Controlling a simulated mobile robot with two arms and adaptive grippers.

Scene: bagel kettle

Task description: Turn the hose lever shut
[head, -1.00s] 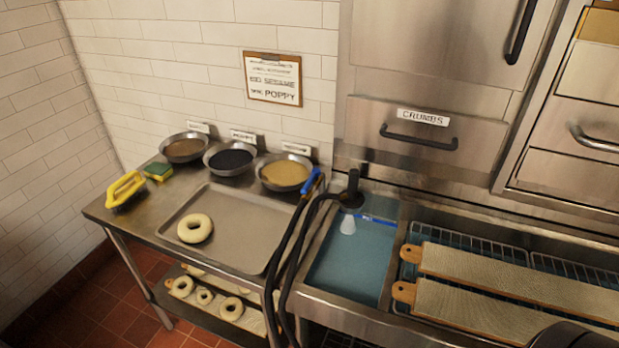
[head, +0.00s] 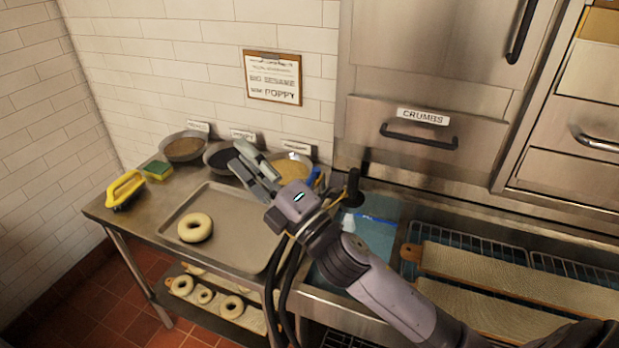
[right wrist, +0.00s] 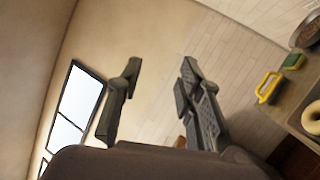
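The blue hose lever (head: 316,177) is mostly hidden behind my right arm in the head view; only a small blue part shows. Black hoses (head: 283,285) run down between the steel table and the sink, partly behind my arm. A dark upright fixture (head: 352,187) stands at the sink, with a pale cone (head: 348,222) below it over the blue water. My right gripper (head: 240,158) is open and empty, left of the lever and over the seed bowls. In the right wrist view its two fingers (right wrist: 158,82) are apart with nothing between them. My left gripper is not in view.
The steel table holds a tray (head: 250,222) with one bagel (head: 195,228), several seed bowls (head: 183,147), a yellow-handled tool (head: 124,189) and a sponge (head: 157,170). Wooden boards (head: 520,275) lie on racks at the right. The crumbs drawer (head: 425,135) is above the sink.

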